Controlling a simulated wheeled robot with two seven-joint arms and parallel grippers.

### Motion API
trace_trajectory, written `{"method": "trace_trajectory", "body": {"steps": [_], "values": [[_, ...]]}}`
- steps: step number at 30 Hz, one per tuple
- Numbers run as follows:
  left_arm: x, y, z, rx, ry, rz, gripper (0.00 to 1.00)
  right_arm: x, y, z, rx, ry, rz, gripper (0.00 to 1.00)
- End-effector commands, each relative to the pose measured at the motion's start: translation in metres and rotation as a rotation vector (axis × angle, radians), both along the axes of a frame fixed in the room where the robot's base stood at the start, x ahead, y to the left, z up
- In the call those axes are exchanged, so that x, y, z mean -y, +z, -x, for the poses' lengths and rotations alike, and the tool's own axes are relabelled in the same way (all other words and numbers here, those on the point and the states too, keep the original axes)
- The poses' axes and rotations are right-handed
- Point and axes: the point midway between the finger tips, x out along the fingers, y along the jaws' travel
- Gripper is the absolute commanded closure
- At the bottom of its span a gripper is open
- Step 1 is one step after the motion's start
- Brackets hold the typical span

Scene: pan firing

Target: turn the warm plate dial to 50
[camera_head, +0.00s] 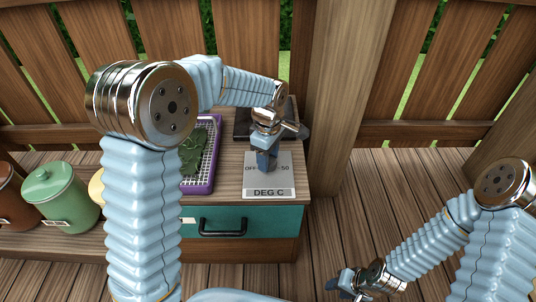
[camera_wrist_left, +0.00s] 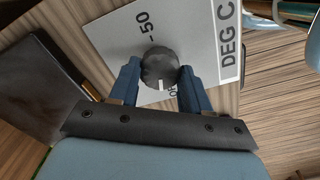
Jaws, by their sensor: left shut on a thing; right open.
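The warm plate dial is a round dark grey knob (camera_wrist_left: 158,66) on a light grey panel (camera_head: 284,181) marked OFF, 50 and DEG C. In the left wrist view its white mark points near the partly covered OFF label, on the side away from 50. My left gripper (camera_head: 266,164) is shut on the knob from above, with one blue finger on each side. In the head view the gripper hides the knob. The dark warm plate (camera_head: 243,130) lies behind the panel, partly covered by my arm. My right gripper (camera_head: 347,284) is open and empty, low at the right, away from the panel.
A purple-rimmed tray (camera_head: 213,166) with green leaves is left of the panel. A green canister (camera_head: 62,195) and a brown one (camera_head: 10,188) stand further left. A teal drawer (camera_head: 272,222) with a black handle is below the panel. A wooden post (camera_head: 345,100) rises at right.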

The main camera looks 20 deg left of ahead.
Motion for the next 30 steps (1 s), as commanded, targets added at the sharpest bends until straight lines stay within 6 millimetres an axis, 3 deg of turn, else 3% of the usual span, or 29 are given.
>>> {"method": "trace_trajectory", "body": {"steps": [30], "values": [[0.0, 0.001, -0.001, 0.002, -0.964, -0.001, 0.83, -0.007, 0.022, 0.003, -0.005, 0.012, -0.011, 0.57]]}}
